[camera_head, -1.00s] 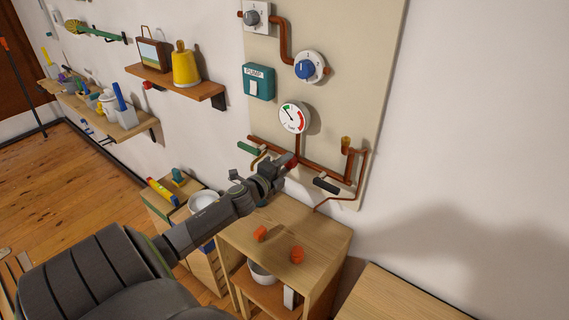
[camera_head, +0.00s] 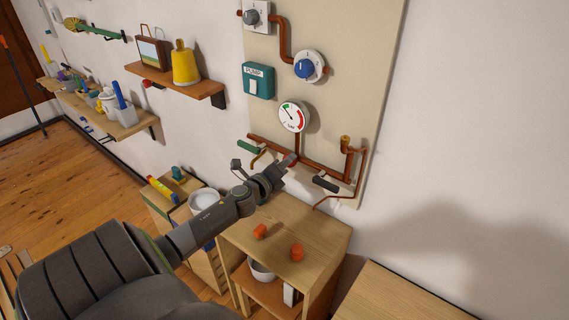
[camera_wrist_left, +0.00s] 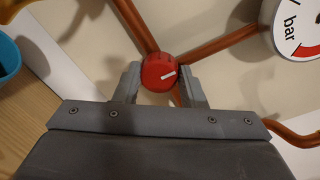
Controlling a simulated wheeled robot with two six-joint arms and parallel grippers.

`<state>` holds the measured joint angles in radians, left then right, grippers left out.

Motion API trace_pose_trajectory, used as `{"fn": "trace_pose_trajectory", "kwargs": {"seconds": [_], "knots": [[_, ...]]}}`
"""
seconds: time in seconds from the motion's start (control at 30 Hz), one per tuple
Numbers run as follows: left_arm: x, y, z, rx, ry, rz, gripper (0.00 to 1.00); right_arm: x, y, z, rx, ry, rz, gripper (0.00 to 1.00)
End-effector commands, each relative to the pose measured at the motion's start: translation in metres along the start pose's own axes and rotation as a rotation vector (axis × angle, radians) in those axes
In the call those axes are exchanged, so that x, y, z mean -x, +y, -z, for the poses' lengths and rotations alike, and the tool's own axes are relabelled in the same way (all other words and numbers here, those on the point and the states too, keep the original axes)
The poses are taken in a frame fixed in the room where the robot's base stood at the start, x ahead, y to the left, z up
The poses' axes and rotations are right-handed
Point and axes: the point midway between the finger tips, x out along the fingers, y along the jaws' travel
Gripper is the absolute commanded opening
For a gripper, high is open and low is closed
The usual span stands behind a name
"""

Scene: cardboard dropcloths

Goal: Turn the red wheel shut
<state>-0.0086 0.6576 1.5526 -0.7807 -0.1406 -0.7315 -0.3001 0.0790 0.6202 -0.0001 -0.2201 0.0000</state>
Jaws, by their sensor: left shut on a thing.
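The red wheel (camera_wrist_left: 159,72) is a small round knob with a white mark, set on the copper pipes, in the left wrist view. The mark points to the right and slightly up. My left gripper (camera_wrist_left: 160,84) is shut on the wheel, one finger on each side of its rim. In the head view my left gripper (camera_head: 283,170) is at the pipes low on the panel, and it mostly hides the wheel. My right gripper is not in view.
A round gauge (camera_head: 293,117) sits above the pipes. A green lever (camera_head: 248,146) is to the left and a black lever (camera_head: 325,184) to the right. A wooden cabinet (camera_head: 310,226) with two orange pieces stands below.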

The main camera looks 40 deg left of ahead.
Motion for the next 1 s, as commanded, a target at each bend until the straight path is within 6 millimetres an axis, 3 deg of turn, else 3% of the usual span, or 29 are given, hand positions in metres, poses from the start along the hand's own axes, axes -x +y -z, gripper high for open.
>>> {"fn": "trace_pose_trajectory", "kwargs": {"seconds": [0.3, 0.33, 0.5, 0.8, 1.0], "knots": [[0.001, 0.003, 0.001, -0.002, 0.001, -0.004, 0.14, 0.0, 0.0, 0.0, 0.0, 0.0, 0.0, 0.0], [0.001, 0.003, 0.001, -0.002, 0.001, -0.004, 0.39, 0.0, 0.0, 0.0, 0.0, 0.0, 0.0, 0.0], [0.001, 0.002, 0.001, -0.002, 0.001, -0.003, 0.58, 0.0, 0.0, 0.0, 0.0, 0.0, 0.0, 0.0], [0.002, 0.001, 0.0, -0.002, 0.0, -0.001, 0.58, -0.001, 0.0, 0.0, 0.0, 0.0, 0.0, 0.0], [0.02, 0.003, 0.001, -0.002, 0.001, -0.002, 0.58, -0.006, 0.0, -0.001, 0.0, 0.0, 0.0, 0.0]]}}
